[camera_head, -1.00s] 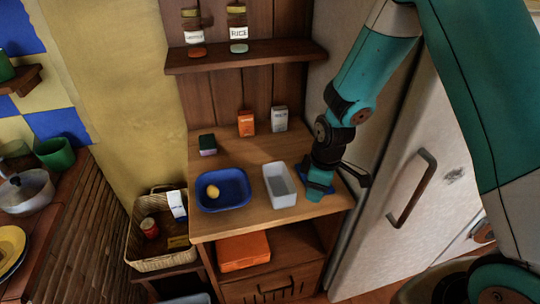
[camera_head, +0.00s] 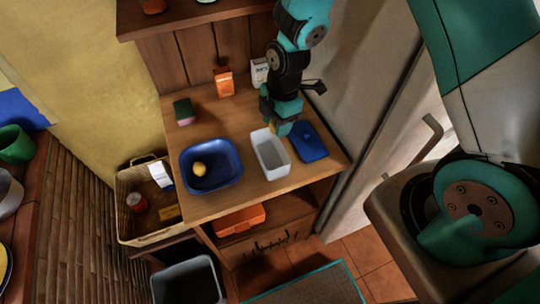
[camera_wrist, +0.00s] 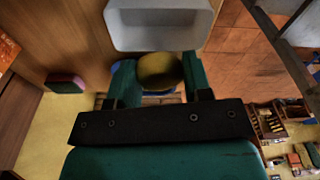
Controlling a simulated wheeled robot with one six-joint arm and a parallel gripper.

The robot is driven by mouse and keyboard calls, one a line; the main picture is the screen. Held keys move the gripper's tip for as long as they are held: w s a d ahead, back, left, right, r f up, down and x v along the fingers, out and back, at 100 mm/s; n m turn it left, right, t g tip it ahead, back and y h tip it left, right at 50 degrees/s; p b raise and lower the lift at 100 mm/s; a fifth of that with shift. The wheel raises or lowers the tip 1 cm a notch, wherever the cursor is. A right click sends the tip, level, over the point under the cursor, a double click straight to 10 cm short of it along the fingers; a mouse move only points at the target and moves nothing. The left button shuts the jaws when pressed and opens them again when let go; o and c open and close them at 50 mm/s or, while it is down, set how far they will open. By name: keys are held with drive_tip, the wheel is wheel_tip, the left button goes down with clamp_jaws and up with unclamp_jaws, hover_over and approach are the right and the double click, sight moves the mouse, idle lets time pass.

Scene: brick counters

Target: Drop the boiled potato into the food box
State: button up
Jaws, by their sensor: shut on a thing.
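My gripper (camera_wrist: 160,80) is shut on a yellow-brown boiled potato (camera_wrist: 159,70), held between its two teal fingers in the wrist view. In the head view my gripper (camera_head: 273,125) is at the far end of the food box, a pale grey open box (camera_head: 272,168) on the wooden counter. The box also shows at the top of the wrist view (camera_wrist: 160,38), just beyond the potato. The potato appears outside the box opening; its exact height is hard to tell. A blue lid (camera_head: 309,143) lies right of the box.
A blue tray (camera_head: 232,178) holding a yellow lump (camera_head: 200,168) sits left of the box. A sponge (camera_head: 183,111), an orange carton (camera_head: 223,82) and a white carton (camera_head: 259,72) stand behind. A wicker basket (camera_head: 128,180) is at the left; a fridge door is at the right.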

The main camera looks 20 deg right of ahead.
wheel_tip(320, 180, down, 2)
drive_tip(key=shift+f+b, duration=0.1)
drive_tip(key=shift+b, duration=0.4)
drive_tip(key=shift+d, duration=0.1)
drive_tip(key=o, duration=1)
drive_tip(key=shift+c, duration=0.2)
wheel_tip(320, 180, up, 18)
drive_tip(key=d+b, duration=0.2)
drive_tip(key=shift+w+f+b, duration=0.2)
drive_tip(key=shift+f+b, duration=0.05)
drive_tip(key=shift+b, duration=0.05)
